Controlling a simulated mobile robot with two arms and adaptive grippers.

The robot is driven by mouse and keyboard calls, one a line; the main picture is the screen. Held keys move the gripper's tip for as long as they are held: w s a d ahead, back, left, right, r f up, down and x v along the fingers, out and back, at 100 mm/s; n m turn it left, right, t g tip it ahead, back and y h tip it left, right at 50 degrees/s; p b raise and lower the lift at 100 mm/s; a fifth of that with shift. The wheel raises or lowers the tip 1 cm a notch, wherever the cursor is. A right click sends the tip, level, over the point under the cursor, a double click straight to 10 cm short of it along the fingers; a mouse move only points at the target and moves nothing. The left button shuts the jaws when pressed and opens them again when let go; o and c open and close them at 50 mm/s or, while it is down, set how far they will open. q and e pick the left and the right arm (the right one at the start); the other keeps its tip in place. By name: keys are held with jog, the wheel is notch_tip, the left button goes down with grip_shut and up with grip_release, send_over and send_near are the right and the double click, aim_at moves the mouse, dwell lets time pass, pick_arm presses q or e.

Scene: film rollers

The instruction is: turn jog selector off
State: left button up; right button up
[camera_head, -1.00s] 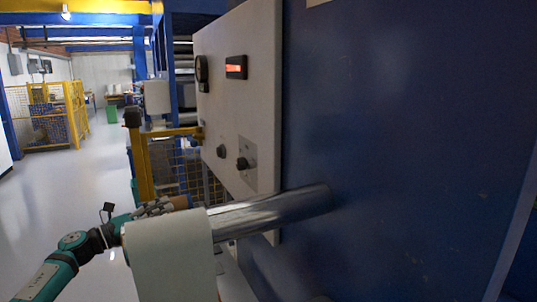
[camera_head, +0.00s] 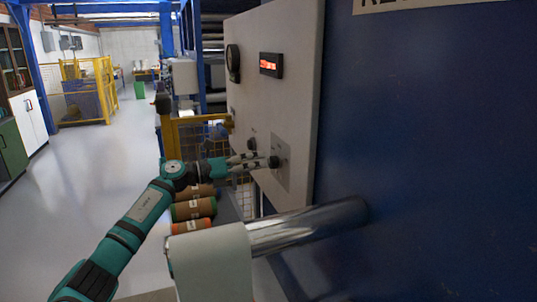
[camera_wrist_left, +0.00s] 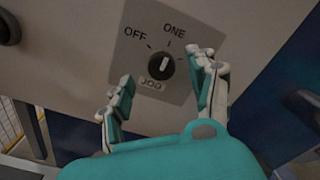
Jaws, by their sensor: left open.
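The jog selector (camera_head: 275,161) is a black knob on a square grey plate, low on the light grey control panel (camera_head: 290,95). In the left wrist view the knob (camera_wrist_left: 161,66) sits above a JOG label, with OFF at its upper left and ONE above. Its white mark points roughly up, toward ONE. A further label, if any, is hidden by a finger. My left gripper (camera_head: 262,160) is open at the knob; in the wrist view its fingers (camera_wrist_left: 161,71) stand on either side of it. I cannot tell whether they touch it. My right gripper is not in view.
Another black knob (camera_head: 252,143) is left of the selector. Brown rolls (camera_head: 195,209) lie beneath my arm. The floor at left is clear.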

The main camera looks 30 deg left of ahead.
aim_at(269, 162)
pick_arm(q)
jog(key=p+x, duration=0.1)
jog(key=x, duration=0.3)
jog(key=shift+w, duration=0.1)
jog(key=shift+c, duration=0.4)
jog(key=c, duration=1.1)
jog(key=shift+o, duration=0.2)
